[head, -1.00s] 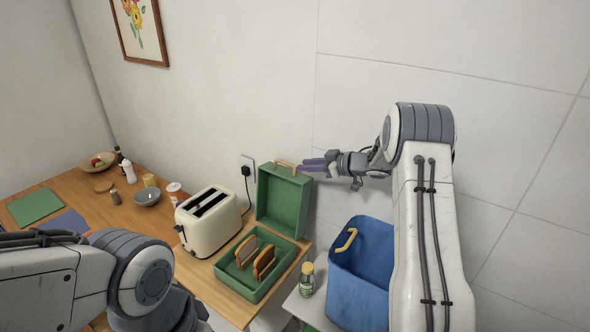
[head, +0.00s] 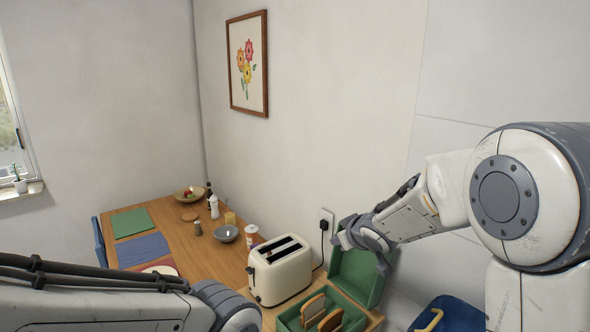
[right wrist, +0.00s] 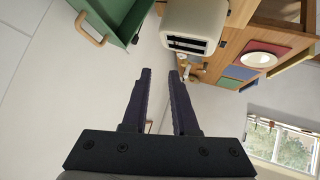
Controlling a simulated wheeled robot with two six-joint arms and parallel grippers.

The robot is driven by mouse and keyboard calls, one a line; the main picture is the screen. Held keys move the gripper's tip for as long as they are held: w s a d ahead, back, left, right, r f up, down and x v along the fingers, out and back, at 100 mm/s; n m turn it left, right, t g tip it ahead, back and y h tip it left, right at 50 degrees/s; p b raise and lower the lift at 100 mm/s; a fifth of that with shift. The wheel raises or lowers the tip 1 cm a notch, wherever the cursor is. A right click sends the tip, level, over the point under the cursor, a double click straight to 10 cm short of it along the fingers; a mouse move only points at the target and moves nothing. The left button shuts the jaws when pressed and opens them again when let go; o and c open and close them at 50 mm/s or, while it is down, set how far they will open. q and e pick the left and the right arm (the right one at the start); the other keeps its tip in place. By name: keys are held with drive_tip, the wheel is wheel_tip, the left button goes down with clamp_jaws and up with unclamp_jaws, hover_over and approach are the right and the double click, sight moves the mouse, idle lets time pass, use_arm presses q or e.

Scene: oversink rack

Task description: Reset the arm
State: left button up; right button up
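My right arm comes in from the right in the head view, and its gripper (head: 346,240) is raised in front of the lid of the green box (head: 362,275). In the right wrist view my right gripper (right wrist: 160,76) has its two dark fingers apart, with nothing between them. The green box (right wrist: 118,22) and the cream toaster (right wrist: 192,28) lie beyond the fingertips there. My left arm crosses the lower left of the head view; its gripper is out of the picture.
The toaster (head: 280,271) stands beside the open box, which holds bread slices (head: 313,309). A blue bin (head: 455,315) is at the lower right. A grey bowl (head: 225,233), a fruit bowl (head: 188,194) and placemats (head: 142,250) lie on the wooden table (head: 195,255).

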use_arm(q)
wheel_tip(320, 180, down, 3)
drive_tip(key=b, duration=0.2)
drive_tip(key=shift+d+f+b, duration=0.1)
drive_tip(key=shift+b, duration=0.2)
use_arm(e)
drive_tip(key=s+a+f+g, duration=0.2)
drive_tip(key=s+g, duration=0.1)
drive_tip(key=s, duration=0.9)
drive_tip(key=s+a+f+n+g, duration=0.1)
drive_tip(key=s+a+f+g, duration=0.1)
drive_tip(key=s, duration=1.1)
drive_tip(key=s+a+f+g, duration=0.2)
drive_tip(key=s+f+g, duration=0.2)
drive_tip(key=s, duration=0.9)
drive_tip(key=shift+s+g+h, duration=0.2)
drive_tip(key=shift+g+h, duration=0.2)
drive_tip(key=shift+g, duration=0.1)
drive_tip(key=shift+a, duration=0.55)
